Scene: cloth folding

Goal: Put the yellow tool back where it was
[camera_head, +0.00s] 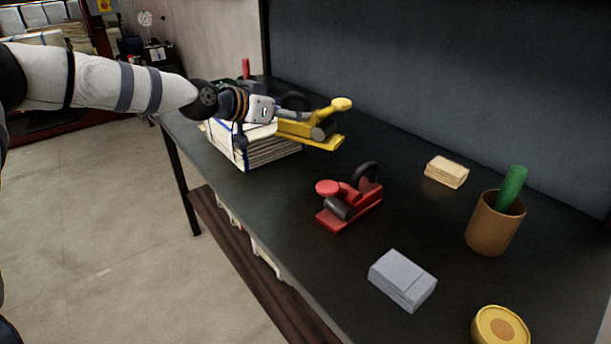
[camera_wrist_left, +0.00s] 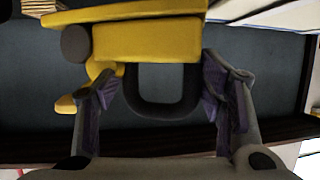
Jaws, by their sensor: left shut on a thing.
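The yellow tool (camera_head: 327,142) is a hand plane with a yellow knob and a dark handle. In the head view it is held over the right part of a pale stack (camera_head: 262,154) and juts past it; I cannot tell whether they touch. My left gripper (camera_head: 287,113) is shut on the tool from its left side. In the left wrist view the yellow tool (camera_wrist_left: 150,38) fills the top, and its dark looped handle lies between the fingers of my left gripper (camera_wrist_left: 160,92). My right gripper is not in view.
On the dark table (camera_head: 300,190) stand a red plane (camera_head: 352,203), a grey block (camera_head: 402,279), a tan block (camera_head: 446,172), a brown cup (camera_head: 492,225) with a green item (camera_head: 511,188), and a yellow round tin (camera_head: 499,328). Bare table lies between the stack and the tan block.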

